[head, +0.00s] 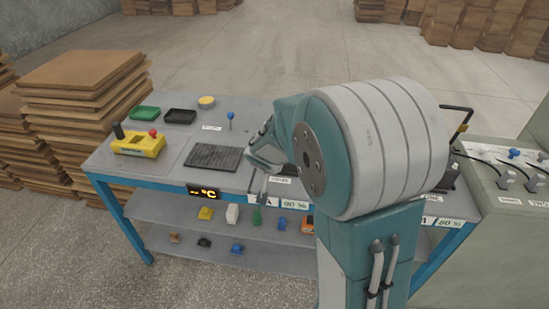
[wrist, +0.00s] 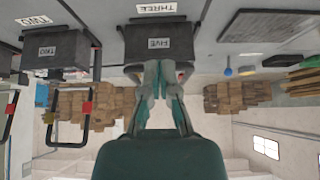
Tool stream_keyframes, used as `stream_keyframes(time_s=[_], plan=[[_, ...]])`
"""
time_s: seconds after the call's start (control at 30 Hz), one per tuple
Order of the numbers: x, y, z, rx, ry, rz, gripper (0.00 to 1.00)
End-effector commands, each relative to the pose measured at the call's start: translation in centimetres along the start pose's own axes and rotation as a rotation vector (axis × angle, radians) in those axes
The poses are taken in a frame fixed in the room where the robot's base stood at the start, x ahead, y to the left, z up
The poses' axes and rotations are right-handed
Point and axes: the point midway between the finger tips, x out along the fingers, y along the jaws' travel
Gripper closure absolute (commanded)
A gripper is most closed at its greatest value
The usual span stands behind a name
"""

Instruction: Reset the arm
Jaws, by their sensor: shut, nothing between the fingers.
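My gripper (head: 262,155) is over the middle of the workbench (head: 160,157) in the head view, partly hidden by my own large arm joint. In the wrist view, which is upside down, my gripper (wrist: 162,76) has its fingers together with nothing held. A dark battery box labelled FIVE (wrist: 136,48) stands beyond the fingertips, by a bench label reading THREE (wrist: 157,8). I cannot tell the exact gap between fingertips and box. Another dark box labelled TWO (wrist: 68,45) stands to its left.
A yellow control box (head: 138,146) with a red button and a dark ribbed plate (head: 213,156) lie on the bench, with green and black trays (head: 179,116) behind. Small items sit on the lower shelf (head: 185,230). Stacked boards (head: 80,100) stand left; a cabinet with cables (head: 500,235) stands right.

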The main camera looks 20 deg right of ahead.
Motion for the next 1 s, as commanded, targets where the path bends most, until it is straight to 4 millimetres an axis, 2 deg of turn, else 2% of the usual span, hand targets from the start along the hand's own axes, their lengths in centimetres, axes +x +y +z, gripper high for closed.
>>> stream_keyframes(time_s=[0.53,0.63,0.73,0.83,1.0], plan=[[-0.3,-0.1,0.4,0.0,0.003,0.001,1.0],[-1.0,0.1,0.3,-0.004,0.006,0.002,1.0],[-3.5,0.7,0.2,-0.028,0.014,0.006,1.0],[-7.0,1.6,0.5,-0.066,0.014,0.009,1.0],[-12.6,3.0,2.3,-0.145,-0.007,-0.006,1.0]])
